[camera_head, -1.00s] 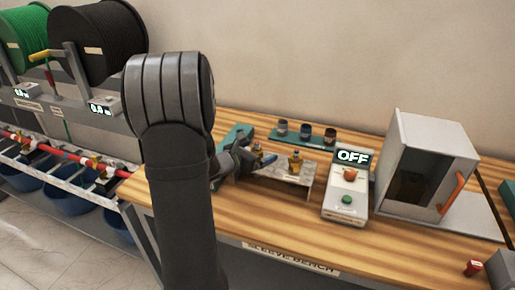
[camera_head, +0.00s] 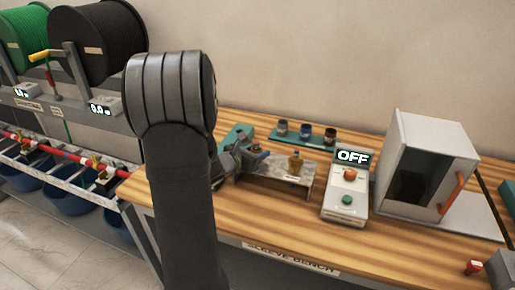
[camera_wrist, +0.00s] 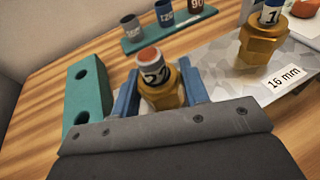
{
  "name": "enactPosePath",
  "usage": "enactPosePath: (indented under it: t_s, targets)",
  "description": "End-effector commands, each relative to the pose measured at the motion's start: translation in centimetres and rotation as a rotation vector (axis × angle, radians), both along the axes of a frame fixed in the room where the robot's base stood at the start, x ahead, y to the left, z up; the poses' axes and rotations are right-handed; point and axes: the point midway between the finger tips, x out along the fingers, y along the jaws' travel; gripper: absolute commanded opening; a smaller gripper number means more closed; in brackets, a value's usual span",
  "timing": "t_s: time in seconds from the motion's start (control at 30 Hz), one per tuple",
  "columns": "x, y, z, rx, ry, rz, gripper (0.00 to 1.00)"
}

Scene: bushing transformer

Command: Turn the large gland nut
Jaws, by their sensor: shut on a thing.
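My gripper (camera_wrist: 160,93) has its two blue fingers shut on the sides of a brass gland nut (camera_wrist: 162,98). An orange-topped piece with a partly readable number label stands up out of this nut. In the head view my gripper (camera_head: 257,153) is at the left end of a grey bracket (camera_head: 270,168), and my arm hides part of it. A second brass gland nut (camera_wrist: 258,47) stands apart to the right on the bracket, by a "16 mm" label. It also shows in the head view (camera_head: 295,164). The held nut's lower part is hidden by my gripper.
A teal block with holes (camera_wrist: 88,92) lies left of my gripper. A teal rack (camera_wrist: 170,33) with several labelled cups stands behind. The front of the bench is clear.

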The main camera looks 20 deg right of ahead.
Motion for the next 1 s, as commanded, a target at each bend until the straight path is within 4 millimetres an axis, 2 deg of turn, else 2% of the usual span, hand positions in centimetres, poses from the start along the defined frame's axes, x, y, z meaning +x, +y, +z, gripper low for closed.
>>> enactPosePath:
  t_s: [0.23,0.67,1.0]
  targets:
    - [-0.08,-0.08,0.08,-0.001,0.000,0.129,0.18]
    - [-0.03,-0.02,0.02,0.000,0.000,0.161,0.18]
    - [-0.07,-0.09,0.08,-0.001,-0.001,0.314,0.15]
